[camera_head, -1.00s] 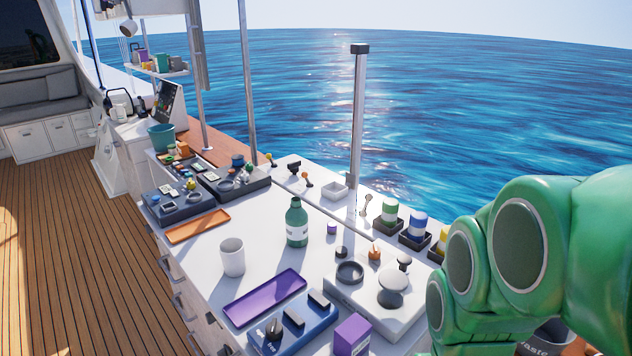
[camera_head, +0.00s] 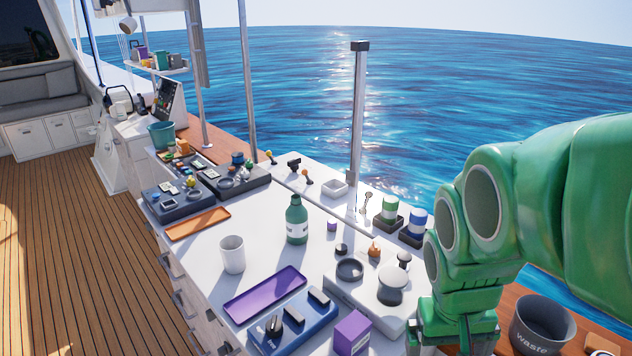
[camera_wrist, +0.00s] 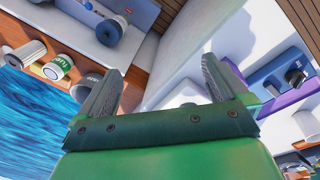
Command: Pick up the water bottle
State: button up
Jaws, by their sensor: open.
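The water bottle appears to be the green bottle (camera_head: 297,222) with a pale label. It stands upright on the white counter (camera_head: 265,258), between a white cup and a small purple block. I cannot make it out in the wrist view. My gripper (camera_head: 457,348) is at the bottom right of the head view, to the right of the bottle and well apart from it, with its fingertips cut off by the frame edge. In the wrist view my gripper (camera_wrist: 160,68) has its two fingers spread, with nothing between them.
A white cup (camera_head: 232,254) stands left of the bottle. A purple tray (camera_head: 265,294), a blue panel (camera_head: 293,322), a purple box (camera_head: 351,334) and a control plate with knobs (camera_head: 372,295) lie nearer. A metal post (camera_head: 357,115) rises behind. A waste bin (camera_head: 541,325) is right of my gripper.

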jog(key=w+r+n+t, duration=0.25)
jog(key=w+t, duration=0.25)
jog(key=w, duration=1.4)
jog(key=w+r+n+t, duration=0.1)
jog(key=w+r+t, duration=0.25)
jog(key=w, duration=1.55)
jog(key=w+a+n+t+y, duration=0.1)
jog(key=w+a+n+t, duration=0.15)
jog(key=w+a, duration=0.45)
jog(key=n+g+y, duration=0.1)
jog(key=n+y, duration=0.6)
jog(key=y, duration=0.3)
send_over(305, 223)
jog(key=w+a, duration=0.3)
jog(key=w, duration=0.2)
jog(key=f, duration=0.7)
jog(key=shift+s+d+f, duration=0.25)
jog(key=shift+f, duration=0.1)
jog(key=f, duration=0.2)
jog(key=s+a+f+y, duration=0.1)
jog(key=shift+g, duration=0.4)
jog(key=s+d+f, duration=0.1)
jog(key=f, duration=0.2)
jog(key=s+d+f+m, duration=0.1)
jog(key=f, duration=0.2)
jog(key=s+d+f+m+g, duration=0.1)
jog(key=s+d+f, duration=0.1)
jog(key=f, duration=0.1)
jog(key=shift+s+d+f, duration=0.1)
jog(key=shift+x, duration=2.4)
